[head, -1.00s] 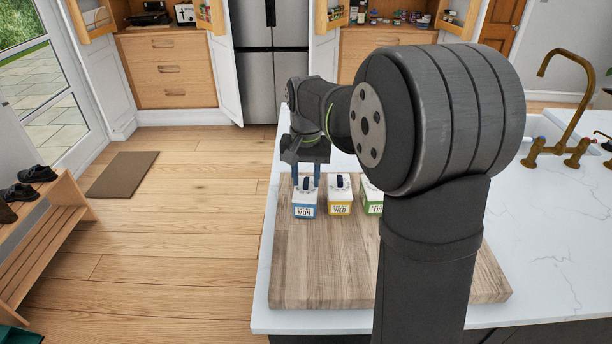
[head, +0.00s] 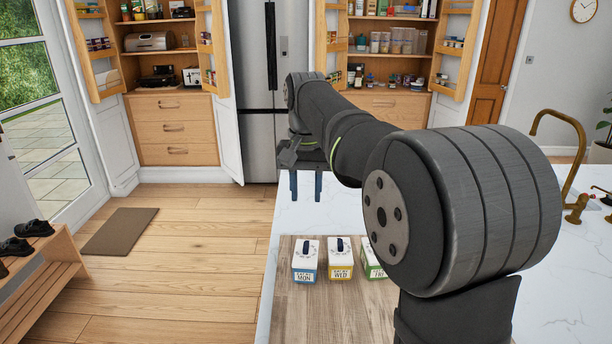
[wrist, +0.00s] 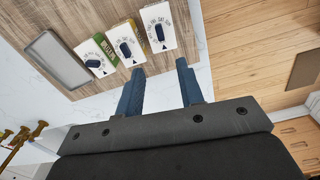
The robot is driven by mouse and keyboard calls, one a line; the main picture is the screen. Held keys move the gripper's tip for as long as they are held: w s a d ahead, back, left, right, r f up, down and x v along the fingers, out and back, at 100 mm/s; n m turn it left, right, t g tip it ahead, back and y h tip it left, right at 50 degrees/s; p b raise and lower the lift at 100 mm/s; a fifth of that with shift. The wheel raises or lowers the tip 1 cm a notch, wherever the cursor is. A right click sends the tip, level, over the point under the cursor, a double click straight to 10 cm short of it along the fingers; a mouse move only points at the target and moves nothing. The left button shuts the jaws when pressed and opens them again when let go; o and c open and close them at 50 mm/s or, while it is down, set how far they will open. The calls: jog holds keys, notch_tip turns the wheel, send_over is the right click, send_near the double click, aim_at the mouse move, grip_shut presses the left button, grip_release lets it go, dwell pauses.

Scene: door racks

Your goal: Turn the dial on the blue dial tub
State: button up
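The blue dial tub (head: 305,269), marked MON, stands upright on the wooden board, leftmost in a row of tubs. Its white top carries a dark blue dial (head: 304,247). In the wrist view the rightmost tub (wrist: 170,38) appears to be this one, its dial (wrist: 159,32) facing the camera. The yellow tub (head: 340,270), marked WED, and the green tub (head: 374,270) stand to its right. My gripper (head: 306,196) is open and empty, its two blue fingers (wrist: 160,70) apart. It is above and beyond the blue tub, not touching it.
The tubs stand on a wooden board (head: 320,310) on the white counter (head: 440,300). A grey tray (wrist: 57,60) lies left of the tubs in the wrist view. A brass tap (head: 572,150) stands at the right. My arm hides part of the counter.

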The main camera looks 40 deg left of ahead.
aim_at(306, 245)
jog(key=shift+r, duration=1.7)
notch_tip(306, 245, down, 18)
jog(key=shift+r, duration=0.25)
